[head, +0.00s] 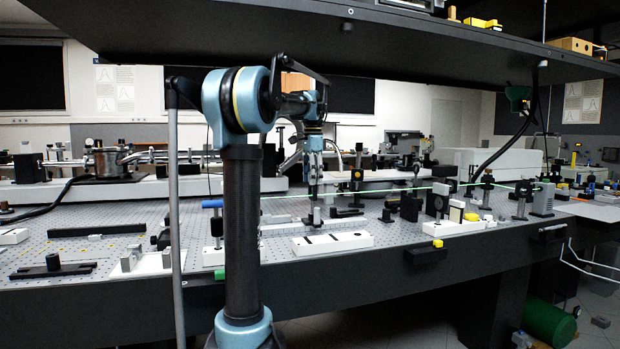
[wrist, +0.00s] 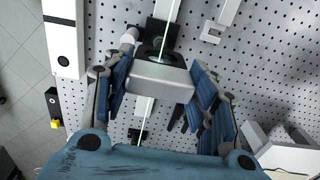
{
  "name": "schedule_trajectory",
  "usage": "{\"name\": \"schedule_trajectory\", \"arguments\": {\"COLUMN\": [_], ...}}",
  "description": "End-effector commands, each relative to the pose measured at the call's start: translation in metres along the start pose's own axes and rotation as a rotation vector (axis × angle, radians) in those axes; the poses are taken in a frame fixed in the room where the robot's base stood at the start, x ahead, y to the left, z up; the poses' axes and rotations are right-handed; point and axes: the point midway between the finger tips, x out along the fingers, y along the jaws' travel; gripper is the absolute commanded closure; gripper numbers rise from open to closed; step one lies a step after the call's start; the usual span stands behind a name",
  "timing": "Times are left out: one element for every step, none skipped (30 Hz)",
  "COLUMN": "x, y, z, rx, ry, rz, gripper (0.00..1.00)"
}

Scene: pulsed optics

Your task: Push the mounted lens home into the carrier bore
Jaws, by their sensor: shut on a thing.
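In the wrist view, my gripper (wrist: 161,84) is shut on a silver-grey block with rounded edges (wrist: 160,80), which looks like the mounted lens. Its face and any glass are turned from view. Just beyond the block is a dark mount with a round part (wrist: 157,52), probably the carrier; its bore is mostly hidden, and I cannot tell whether block and mount touch. In the head view, my gripper (head: 315,178) points down over the optical table among small posts; the held part is too small to make out there.
A green beam (head: 385,189) crosses the table and passes the gripper. A white tray (head: 333,243) lies near the front edge; it also shows in the wrist view (wrist: 62,12). Black mounts (head: 411,206) stand to the right. A shelf (head: 400,42) hangs overhead.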

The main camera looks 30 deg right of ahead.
Motion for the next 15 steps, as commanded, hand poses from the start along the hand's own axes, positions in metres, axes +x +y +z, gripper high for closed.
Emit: {"name": "schedule_trajectory", "arguments": {"x": [0.0014, 0.0021, 0.0031, 0.0039, 0.0042, 0.0040, 0.0040, 0.0039, 0.0039, 0.0039, 0.0038, 0.0038, 0.0038, 0.0038, 0.0038], "y": [-0.0002, -0.0002, -0.0001, -0.0001, -0.0001, -0.0001, -0.0001, 0.0000, 0.0000, 0.0000, 0.0000, 0.0000, 0.0000, 0.0001, 0.0001], "z": [0.0000, 0.0001, 0.0001, 0.0001, 0.0001, 0.0001, 0.0001, 0.0001, 0.0001, 0.0000, 0.0000, 0.0000, 0.0000, 0.0000, 0.0000], "rx": [0.000, 0.000, 0.000, 0.000, 0.000, 0.000, 0.000, 0.000, 0.000, 0.000, 0.000, 0.000, 0.000, 0.000, 0.000], "ry": [0.000, 0.000, 0.000, 0.000, 0.000, 0.000, 0.000, 0.000, 0.000, 0.000, 0.000, 0.000, 0.000, 0.000, 0.000], "rz": [-0.001, -0.001, -0.001, -0.001, -0.001, 0.000, 0.000, 0.000, 0.000, 0.000, 0.000, 0.000, 0.000, 0.000, 0.000], "gripper": [0.96, 0.96, 0.96, 0.96, 0.45, 0.36, 0.29, 0.24, 0.24, 0.24, 0.24, 0.24, 0.24, 0.24, 0.24]}}
